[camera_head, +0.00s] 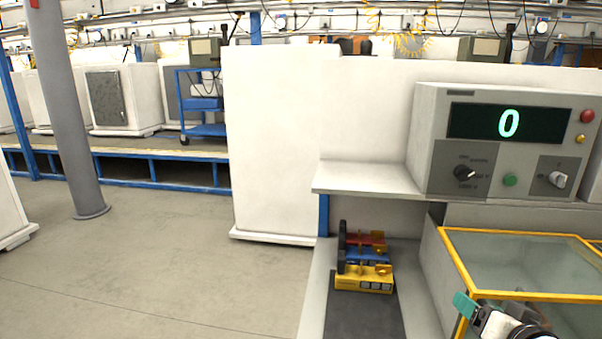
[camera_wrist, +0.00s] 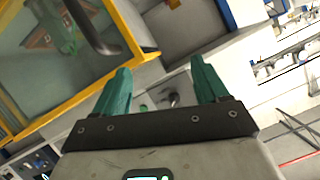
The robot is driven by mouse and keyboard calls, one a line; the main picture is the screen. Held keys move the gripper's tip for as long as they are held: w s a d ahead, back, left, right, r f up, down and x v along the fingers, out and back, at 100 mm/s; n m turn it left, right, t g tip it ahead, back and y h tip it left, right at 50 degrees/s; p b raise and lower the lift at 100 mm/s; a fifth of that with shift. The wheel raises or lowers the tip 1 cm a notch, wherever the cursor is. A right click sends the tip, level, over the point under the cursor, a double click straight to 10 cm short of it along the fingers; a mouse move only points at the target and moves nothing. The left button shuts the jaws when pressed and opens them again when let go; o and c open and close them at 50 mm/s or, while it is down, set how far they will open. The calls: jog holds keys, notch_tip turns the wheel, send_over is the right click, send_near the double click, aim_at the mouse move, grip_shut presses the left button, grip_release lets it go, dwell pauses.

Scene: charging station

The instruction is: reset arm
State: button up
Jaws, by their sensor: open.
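My gripper shows at the lower right of the head view, where a teal finger (camera_head: 465,305) stands in front of the yellow-framed glass box. In the wrist view my gripper (camera_wrist: 160,88) has its two teal fingers spread apart with nothing between them. Beyond the fingers the control panel shows small and tilted, with a green button and a knob. In the head view the control panel (camera_head: 508,150) reads a green 0 and has knobs, a green button and a red button.
The glass box with the yellow frame (camera_head: 530,294) is close to my arm. It also fills the upper left of the wrist view (camera_wrist: 140,30). Yellow, blue and red blocks (camera_head: 363,280) stand on a dark mat below the shelf (camera_head: 365,177). Open floor lies left, with a grey pillar (camera_head: 70,120).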

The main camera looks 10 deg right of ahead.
jog(key=s+a+f+n+g+y, duration=0.1)
jog(key=s+a+f+n+g, duration=0.15)
jog(key=s+f, duration=0.3)
jog(key=s+a+f+n+g+y, duration=0.1)
jog(key=s+a+f+g, duration=0.1)
jog(key=s+a+f, duration=0.35)
jog(key=s+a+f+n+g, duration=0.1)
jog(key=s+f+g, duration=0.3)
jog(key=s+f, duration=0.3)
jog(key=s+a+f+n+g, duration=0.1)
jog(key=s+f+g, duration=0.3)
jog(key=s+f, duration=0.3)
jog(key=s, duration=0.5)
jog(key=shift+s+a+f, duration=0.15)
jog(key=shift+s+f, duration=0.15)
jog(key=shift+s, duration=0.1)
